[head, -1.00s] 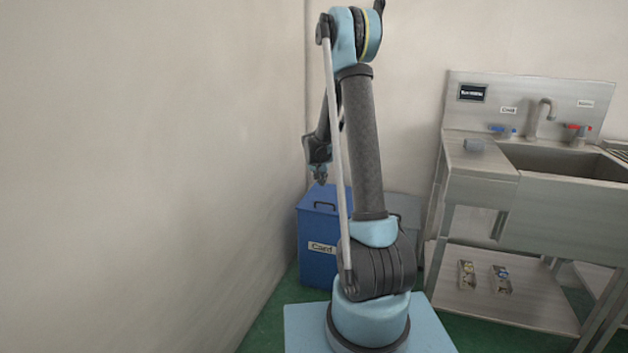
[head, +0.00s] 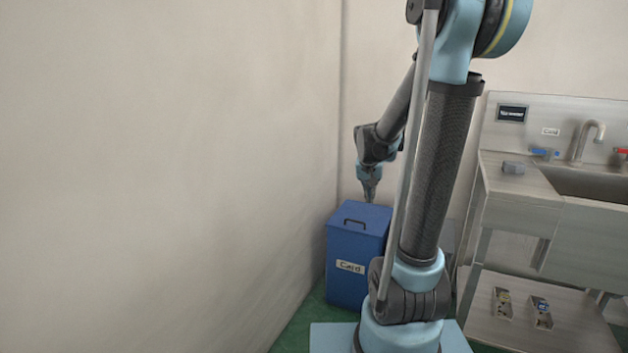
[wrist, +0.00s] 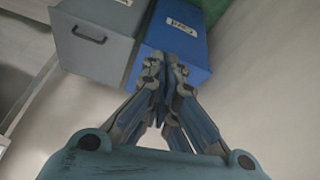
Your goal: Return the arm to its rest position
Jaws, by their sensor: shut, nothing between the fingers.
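My gripper (head: 369,188) hangs pointing down just above the lid of the blue bin in the head view. In the wrist view its fingers (wrist: 165,65) are together with nothing between them. My arm is bent over at the top, its forearm sloping down to the left behind the upright link. The upper joint is partly cut off by the top edge of the head view.
A blue bin (head: 347,282) with a label stands by the wall corner. A grey bin (wrist: 95,50) is beside it. A steel sink unit (head: 575,215) stands at the right, with small items on its lower shelf (head: 525,325). The left wall is bare.

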